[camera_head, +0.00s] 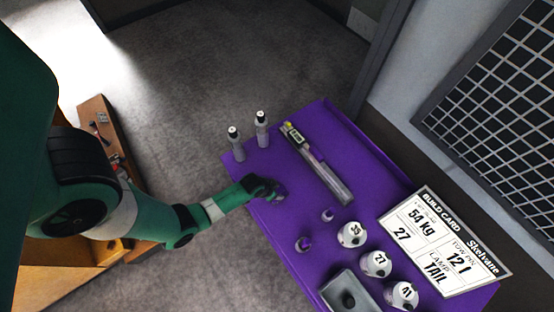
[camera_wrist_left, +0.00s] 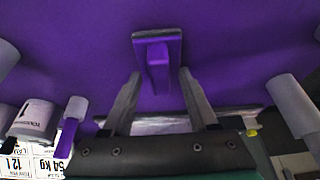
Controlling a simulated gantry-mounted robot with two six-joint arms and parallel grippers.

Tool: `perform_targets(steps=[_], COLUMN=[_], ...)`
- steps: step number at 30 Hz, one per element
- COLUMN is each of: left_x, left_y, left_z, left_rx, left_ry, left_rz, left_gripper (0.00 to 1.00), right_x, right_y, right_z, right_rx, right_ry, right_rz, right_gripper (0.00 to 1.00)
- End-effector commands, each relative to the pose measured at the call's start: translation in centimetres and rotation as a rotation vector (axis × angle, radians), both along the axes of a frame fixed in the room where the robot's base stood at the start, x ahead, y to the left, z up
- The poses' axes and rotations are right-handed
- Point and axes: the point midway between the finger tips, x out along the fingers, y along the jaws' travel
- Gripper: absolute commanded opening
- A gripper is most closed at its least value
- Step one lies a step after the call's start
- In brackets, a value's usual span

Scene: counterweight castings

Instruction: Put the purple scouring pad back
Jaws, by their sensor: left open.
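A purple block with a dark grey edge, which looks like the scouring pad (camera_wrist_left: 157,62), stands out from the purple table top (camera_wrist_left: 240,45) in the left wrist view. My left gripper (camera_wrist_left: 160,82) is open, with one finger on each side of the pad's narrow purple part. I cannot tell whether either finger touches it. In the head view my left gripper (camera_head: 278,188) is low over the left edge of the purple table, and it mostly hides the pad. My right gripper is not in view.
Two grey bottles (camera_head: 262,130) stand at the table's far left corner. A long grey holder (camera_head: 318,165) lies mid-table. Small pegs (camera_head: 328,215), numbered white weights (camera_head: 376,263), a grey tray (camera_head: 335,287) and a build card (camera_head: 443,245) fill the near right. A wooden bench (camera_head: 95,110) is at left.

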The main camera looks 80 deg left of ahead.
Motion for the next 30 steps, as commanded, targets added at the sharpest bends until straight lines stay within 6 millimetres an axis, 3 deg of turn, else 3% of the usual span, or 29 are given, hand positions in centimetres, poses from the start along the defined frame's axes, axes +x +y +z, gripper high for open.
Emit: perform_targets(steps=[6,12,27,30], left_x=[-2.0,-3.4,-3.8,-3.2], left_y=[-0.7,-1.3,-1.4,-1.2], left_z=[6.0,9.2,9.7,10.1], left_rx=[0.000,-0.001,0.000,0.006], left_ry=[0.000,0.001,0.000,-0.014], left_rz=[0.001,0.001,0.000,-0.003], left_gripper=[0.59,0.59,0.59,0.59], right_x=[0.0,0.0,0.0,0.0], right_y=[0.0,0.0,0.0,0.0], right_z=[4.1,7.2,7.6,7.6], right_rx=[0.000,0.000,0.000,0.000], right_ry=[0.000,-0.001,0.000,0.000], right_rz=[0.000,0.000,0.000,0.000], right_gripper=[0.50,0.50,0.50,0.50])
